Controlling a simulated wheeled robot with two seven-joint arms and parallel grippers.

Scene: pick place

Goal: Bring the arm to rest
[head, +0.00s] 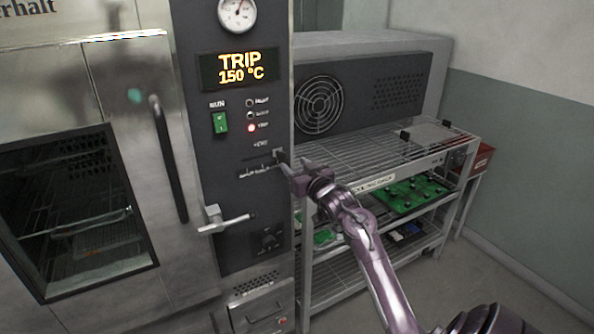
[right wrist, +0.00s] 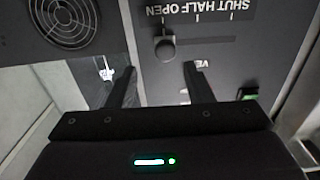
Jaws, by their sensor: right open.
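My right gripper (head: 284,164) is at the dark oven control panel, by the small vent slider knob (head: 278,153). In the right wrist view, its two fingers (right wrist: 161,88) stand apart. The knob (right wrist: 165,47) shows beyond and between the fingertips, with nothing held. The knob is near the end of the scale marked SHUT, HALF, OPEN, which appears upside down there. Whether a finger touches the knob cannot be told. My right arm reaches up from the lower right in the head view. My left gripper is not in view.
The oven door (head: 120,130) has a long handle, and a latch lever (head: 226,220) sticks out below the gripper. The display (head: 240,68) reads TRIP 150 °C, with a red lamp lit. A wire cooling rack (head: 380,150) stands right; green boards (head: 410,193) lie below. Floor is clear at lower right.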

